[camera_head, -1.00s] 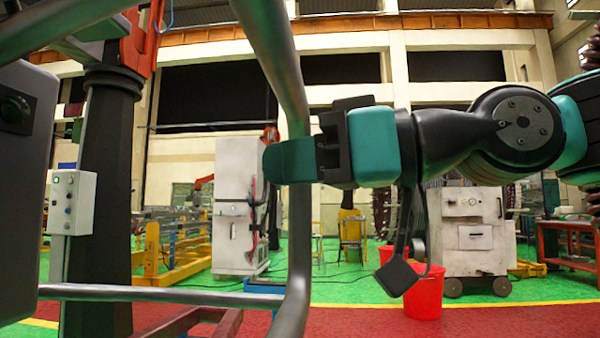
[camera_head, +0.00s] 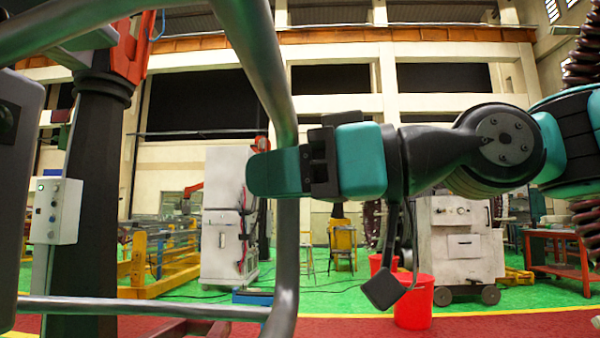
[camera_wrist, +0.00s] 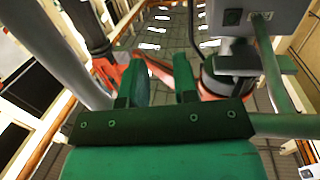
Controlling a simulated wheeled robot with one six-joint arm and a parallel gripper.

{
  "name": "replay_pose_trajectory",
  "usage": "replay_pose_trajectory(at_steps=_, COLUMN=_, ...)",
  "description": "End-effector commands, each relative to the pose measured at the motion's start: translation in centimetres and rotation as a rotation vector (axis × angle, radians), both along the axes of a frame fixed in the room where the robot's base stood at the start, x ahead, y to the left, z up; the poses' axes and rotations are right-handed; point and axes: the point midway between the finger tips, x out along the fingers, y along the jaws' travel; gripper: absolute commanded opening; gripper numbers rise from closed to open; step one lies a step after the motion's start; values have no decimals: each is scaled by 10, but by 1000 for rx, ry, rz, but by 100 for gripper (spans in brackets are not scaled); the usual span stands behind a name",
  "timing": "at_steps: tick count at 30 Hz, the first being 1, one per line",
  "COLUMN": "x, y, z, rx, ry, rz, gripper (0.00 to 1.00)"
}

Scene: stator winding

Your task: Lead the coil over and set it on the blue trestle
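My gripper (camera_head: 272,172) reaches in from the right at the thick grey tube frame (camera_head: 285,240) in the head view. One teal finger crosses in front of the upright tube, which passes behind it. A low blue piece (camera_head: 252,297), perhaps part of the blue trestle, shows on the floor beyond the tube, mostly hidden. I cannot make out the coil.
A black column (camera_head: 95,200) with a grey control box (camera_head: 55,210) stands at the left. Farther off are a white cabinet (camera_head: 222,235), yellow frames (camera_head: 150,270), a red bucket (camera_head: 415,305) and a wheeled white cabinet (camera_head: 460,240). Green floor lies between them.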

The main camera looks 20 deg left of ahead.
Motion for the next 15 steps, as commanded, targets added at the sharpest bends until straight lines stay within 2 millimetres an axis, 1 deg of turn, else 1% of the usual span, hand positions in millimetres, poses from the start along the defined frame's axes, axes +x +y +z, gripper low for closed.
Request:
replay_pose_trajectory(at_steps=4, x=0, y=-2, z=0, rx=0, ry=0, rz=-1, gripper=27)
replay_pose_trajectory(at_steps=7, x=1, y=-11, z=1, rx=0, ry=0, rz=-3, gripper=27)
replay_pose_trajectory(at_steps=11, x=3, y=-35, z=3, rx=1, ry=-1, rz=-7, gripper=27)
replay_pose_trajectory(at_steps=15, x=4, y=-67, z=5, rx=0, ry=-1, rz=-9, gripper=27)
